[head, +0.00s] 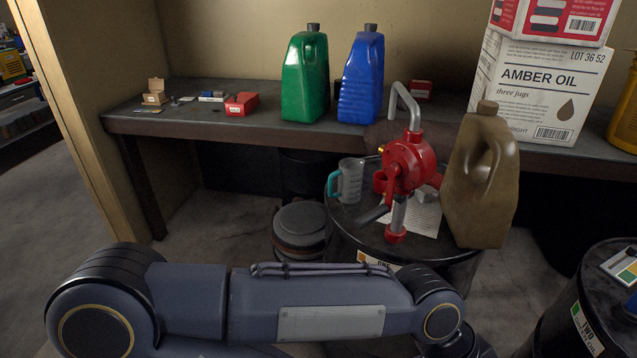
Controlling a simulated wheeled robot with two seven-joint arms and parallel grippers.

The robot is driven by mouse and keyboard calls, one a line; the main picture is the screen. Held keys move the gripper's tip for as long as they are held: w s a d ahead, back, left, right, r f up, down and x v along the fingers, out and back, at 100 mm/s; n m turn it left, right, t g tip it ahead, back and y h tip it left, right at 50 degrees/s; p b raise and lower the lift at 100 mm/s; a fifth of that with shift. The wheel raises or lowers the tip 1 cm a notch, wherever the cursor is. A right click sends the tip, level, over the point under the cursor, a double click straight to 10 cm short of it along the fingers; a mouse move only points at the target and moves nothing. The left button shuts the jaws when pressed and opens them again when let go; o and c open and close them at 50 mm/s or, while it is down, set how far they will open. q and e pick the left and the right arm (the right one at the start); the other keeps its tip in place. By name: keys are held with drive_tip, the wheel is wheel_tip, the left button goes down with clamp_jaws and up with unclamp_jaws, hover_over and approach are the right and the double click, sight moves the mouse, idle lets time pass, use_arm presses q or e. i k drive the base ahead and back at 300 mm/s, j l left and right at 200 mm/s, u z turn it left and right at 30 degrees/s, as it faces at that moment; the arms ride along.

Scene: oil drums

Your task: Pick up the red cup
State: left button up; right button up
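A red hand pump (409,164) with a grey spout stands on the same drum, just right of the jug. One of my arms crosses the bottom of the view from the left. Its gripper is outside the picture, and so is my other gripper.
A brown jug (482,180) stands on the drum's right side. Behind, a bench (240,127) holds a green jug (305,80), a blue jug (361,80), small red boxes (241,104) and an AMBER OIL carton (540,88). Drum TWO (575,318) is at lower right.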

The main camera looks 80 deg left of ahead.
sight(383, 183)
drive_tip(key=u, duration=2.25)
drive_tip(key=i+j+z, duration=0.3)
drive_tip(key=j+z, duration=0.15)
drive_tip(key=i+j+z, duration=0.2)
drive_tip(key=j+z, duration=0.25)
drive_tip(key=j, duration=0.15)
drive_tip(key=i+j+z, duration=0.15)
drive_tip(key=j+z, duration=0.3)
drive_tip(key=j, duration=0.2)
drive_tip(key=j+z, duration=0.45)
drive_tip(key=j, duration=0.15)
drive_tip(key=k+j+z, duration=0.1)
drive_tip(key=j+z, duration=0.35)
drive_tip(key=j, duration=0.25)
drive_tip(key=j+z, duration=0.3)
drive_tip(key=k+j+z, duration=0.15)
drive_tip(key=j+z, duration=0.15)
drive_tip(key=k+j+z, duration=0.1)
drive_tip(key=j+z, duration=0.2)
drive_tip(key=i+j, duration=0.15)
drive_tip(key=i, duration=0.1)
